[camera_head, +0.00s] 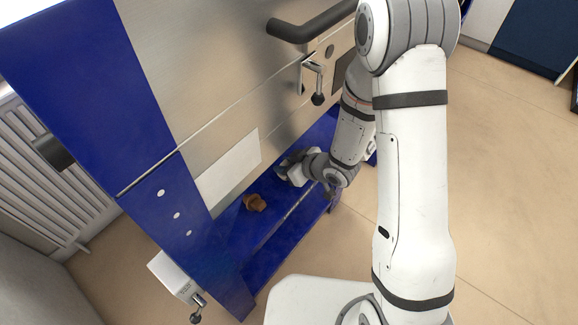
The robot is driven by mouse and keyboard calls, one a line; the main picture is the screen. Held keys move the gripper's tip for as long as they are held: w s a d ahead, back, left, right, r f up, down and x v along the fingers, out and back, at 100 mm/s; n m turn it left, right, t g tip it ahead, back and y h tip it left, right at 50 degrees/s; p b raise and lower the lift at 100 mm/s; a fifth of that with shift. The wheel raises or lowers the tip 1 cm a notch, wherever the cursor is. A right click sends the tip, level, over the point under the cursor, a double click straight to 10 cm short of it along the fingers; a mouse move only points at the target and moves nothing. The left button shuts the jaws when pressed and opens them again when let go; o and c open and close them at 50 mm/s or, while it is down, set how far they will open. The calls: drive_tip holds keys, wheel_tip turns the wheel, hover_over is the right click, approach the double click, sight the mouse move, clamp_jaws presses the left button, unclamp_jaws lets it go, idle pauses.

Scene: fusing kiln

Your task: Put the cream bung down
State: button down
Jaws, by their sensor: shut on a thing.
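My gripper (284,171) is at the far end of my arm, low over the blue ledge (282,213) at the front of the kiln. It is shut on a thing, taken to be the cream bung. The jaws and wrist hide most of what is held, and I cannot make out its shape or whether it touches the ledge. A brown bung-like piece (255,203) stands on the ledge, to the left of and nearer than my gripper, apart from it.
The kiln's metal front (215,75) rises behind the ledge, with a dark bar handle (310,24) and a latch (315,80) above my gripper. A white box with a clamp (175,277) is at lower left. Bare ledge shows around the brown piece.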

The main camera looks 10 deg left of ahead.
drive_tip(key=shift+f, duration=0.15)
drive_tip(key=c, duration=1.1)
unclamp_jaws()
drive_tip(key=shift+s+d+r, duration=0.1)
drive_tip(key=shift+d+r, duration=0.1)
drive_tip(key=shift+r, duration=0.2)
drive_tip(key=p+v, duration=1.1)
drive_tip(key=shift+d+r, duration=0.1)
drive_tip(key=shift+s, duration=0.1)
